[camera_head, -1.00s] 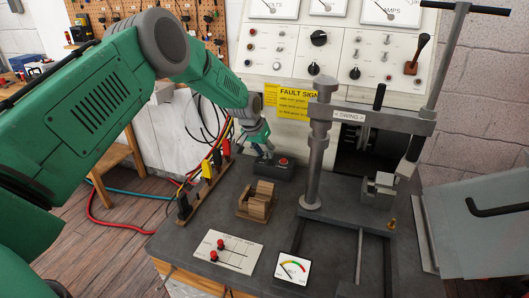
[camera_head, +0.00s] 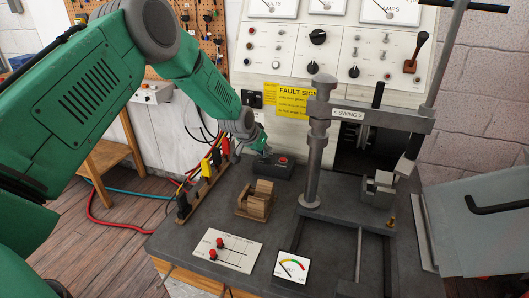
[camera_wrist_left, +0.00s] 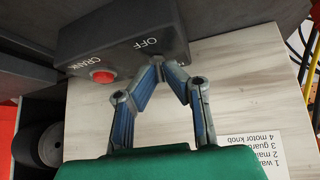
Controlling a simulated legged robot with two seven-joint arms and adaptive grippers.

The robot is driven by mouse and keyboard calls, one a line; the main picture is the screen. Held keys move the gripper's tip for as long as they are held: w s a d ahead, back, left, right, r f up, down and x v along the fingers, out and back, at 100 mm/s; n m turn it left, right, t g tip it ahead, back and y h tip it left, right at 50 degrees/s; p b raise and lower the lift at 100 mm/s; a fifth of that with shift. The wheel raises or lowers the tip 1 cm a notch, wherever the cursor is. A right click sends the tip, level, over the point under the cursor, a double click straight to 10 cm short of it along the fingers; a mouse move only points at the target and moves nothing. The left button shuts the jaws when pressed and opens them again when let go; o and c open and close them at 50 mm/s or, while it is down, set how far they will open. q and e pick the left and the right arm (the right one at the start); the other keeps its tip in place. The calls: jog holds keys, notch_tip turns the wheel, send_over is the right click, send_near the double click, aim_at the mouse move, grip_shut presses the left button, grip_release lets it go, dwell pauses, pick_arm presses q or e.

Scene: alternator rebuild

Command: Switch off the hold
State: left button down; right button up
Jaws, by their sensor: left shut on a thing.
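A dark control box (camera_head: 268,172) stands at the back of the bench, against the panel, with a red button on its top. In the left wrist view the box (camera_wrist_left: 95,40) carries the words OFF and CRANK, with the red button (camera_wrist_left: 103,76) by CRANK. My left gripper (camera_head: 264,154) reaches down to the left part of the box. In the left wrist view its fingertips (camera_wrist_left: 160,68) come together at the box edge by OFF, shut on a small hold switch that they almost wholly hide. The switch's position cannot be told. My right gripper is not in view.
A row of coloured clamps (camera_head: 206,170) stands left of the box, with cables behind. A wooden block (camera_head: 254,200) sits in front. A steel post (camera_head: 313,150) and press frame stand to the right. A white switch plate (camera_head: 227,250) and a meter (camera_head: 292,267) lie nearer.

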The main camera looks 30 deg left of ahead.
pick_arm(q)
jog(key=shift+s+f+t+y+b, duration=0.35)
jog(key=shift+t+b, duration=0.25)
jog(key=shift+t, duration=0.2)
jog(key=t+b, duration=0.3)
jog(key=shift+s+d+f, duration=0.1)
jog(key=shift+s+f, duration=0.15)
jog(key=shift+s, duration=0.05)
jog(key=shift+s+d+m+t+y+b, duration=0.1)
jog(key=shift+s+m+t+y+b, duration=0.1)
jog(key=shift+t+b, duration=0.55)
jog(key=shift+s+m+t+y+b, duration=0.1)
jog(key=shift+t+y+b, duration=0.05)
jog(key=shift+t+b, duration=0.6)
jog(key=c, duration=1.7)
grip_release()
